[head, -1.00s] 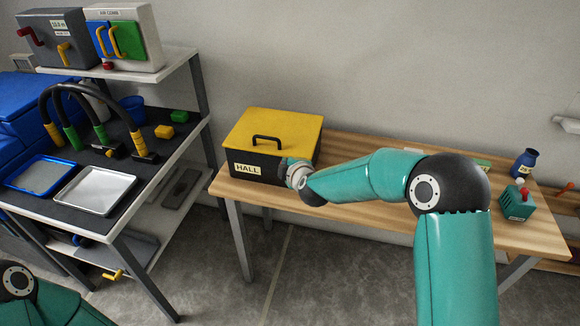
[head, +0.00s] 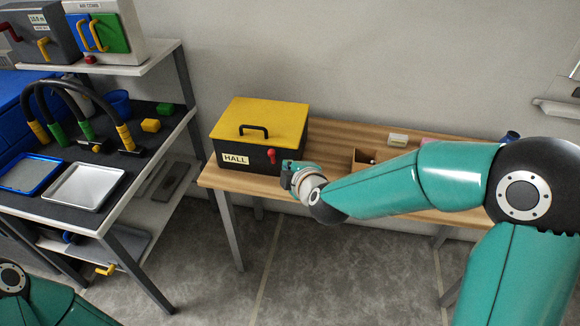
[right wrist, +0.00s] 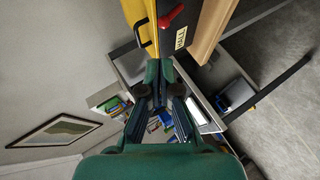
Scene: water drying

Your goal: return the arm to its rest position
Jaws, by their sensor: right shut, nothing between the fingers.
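My right arm reaches in from the right in the head view. Its gripper (head: 288,174) is just right of the front of the HALL box and appears apart from it. In the right wrist view the fingers (right wrist: 159,70) are together with nothing between them. The black HALL box (head: 262,157) has a shut yellow lid with a black handle and a red knob on its front. It also shows in the right wrist view (right wrist: 182,25). Only part of my left arm shows at the bottom left; its gripper is out of view.
The wooden table (head: 240,180) carries the box, a small wooden tray (head: 366,158) and a white block (head: 397,140). My right forearm crosses above its right part. At left, a shelf unit holds a metal tray (head: 84,188) and a blue tray (head: 32,173). Floor in front is clear.

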